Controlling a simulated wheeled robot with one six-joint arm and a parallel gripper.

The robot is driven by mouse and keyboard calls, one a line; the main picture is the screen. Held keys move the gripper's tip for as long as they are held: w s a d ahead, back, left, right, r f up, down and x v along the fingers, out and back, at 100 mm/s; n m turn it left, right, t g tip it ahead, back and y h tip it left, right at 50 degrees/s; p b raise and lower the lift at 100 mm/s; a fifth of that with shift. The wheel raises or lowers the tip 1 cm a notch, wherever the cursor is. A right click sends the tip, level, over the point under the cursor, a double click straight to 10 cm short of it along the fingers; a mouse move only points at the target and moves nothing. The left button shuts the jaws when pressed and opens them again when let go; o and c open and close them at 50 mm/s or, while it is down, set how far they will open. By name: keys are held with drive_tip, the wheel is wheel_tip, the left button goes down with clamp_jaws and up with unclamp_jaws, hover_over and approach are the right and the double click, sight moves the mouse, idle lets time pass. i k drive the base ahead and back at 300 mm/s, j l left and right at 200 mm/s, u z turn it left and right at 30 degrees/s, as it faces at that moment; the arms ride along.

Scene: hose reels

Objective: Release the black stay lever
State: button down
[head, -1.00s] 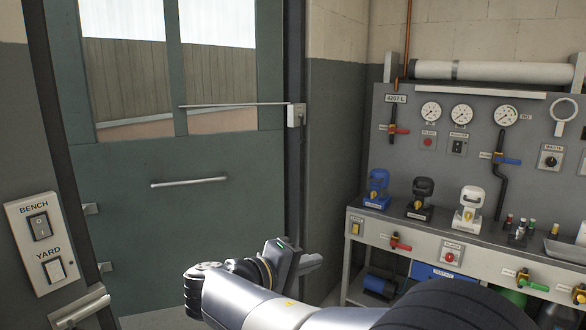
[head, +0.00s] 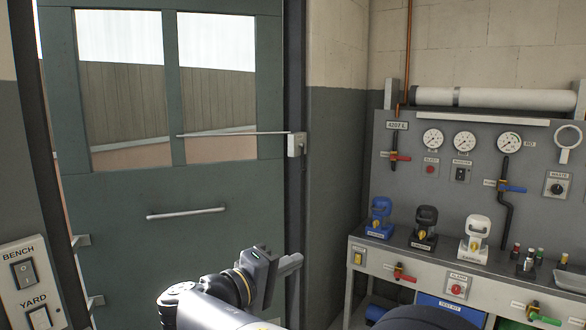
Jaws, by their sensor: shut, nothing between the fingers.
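A thin stay rod (head: 235,134) runs across the upper part of the green door (head: 105,240) to a white box (head: 296,145) on the frame at its right. A small dark part (head: 303,146) shows on the box's right side; it may be the black stay lever, but it is too small to tell its position. My gripper (head: 292,264) is below the box in the picture, in front of the door's lower right edge. It is shut and empty, apart from the box and rod. My wrist partly hides its fingers.
A horizontal handle (head: 186,213) is on the door. A switch panel (head: 29,285) marked BENCH and YARD is at the lower left. At right, a workbench (head: 407,258) carries blue, black and white handled units, with gauges and valves on the panel behind. Wall corner right of the door is clear.

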sight(303, 170)
drive_tip(key=i+j, duration=0.1)
drive_tip(key=i, duration=0.5)
drive_tip(key=i+j, duration=0.1)
drive_tip(key=i, duration=0.5)
drive_tip(key=i+j+z, duration=0.1)
drive_tip(key=i, duration=0.55)
drive_tip(key=i+j, duration=0.15)
drive_tip(key=i, duration=0.45)
